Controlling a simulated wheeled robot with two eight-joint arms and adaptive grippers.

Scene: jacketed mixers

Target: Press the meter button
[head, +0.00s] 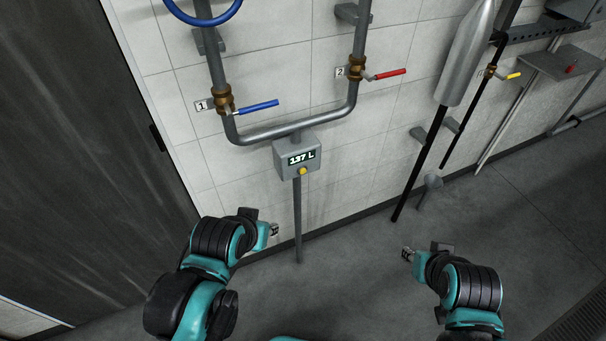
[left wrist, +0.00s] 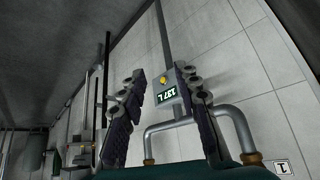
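The meter (head: 297,156) is a grey box on the pipework, with a lit display reading 137 L. Its yellow round button (head: 303,171) sits below the display. In the left wrist view the meter (left wrist: 168,96) appears upside down between my fingers, with the yellow button (left wrist: 163,79) in sight. My left gripper (head: 274,230) is below and left of the meter, apart from it. Its fingers (left wrist: 158,72) are spread and nothing is between them. My right gripper (head: 406,254) is low on the right, away from the meter; its fingers are too small to read.
A blue lever valve (head: 258,107) labelled 1 and a red lever valve (head: 388,74) labelled 2 are on the pipes above the meter. A thin pipe (head: 298,220) runs down from the meter. A dark door (head: 90,150) is at left. The floor at right is clear.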

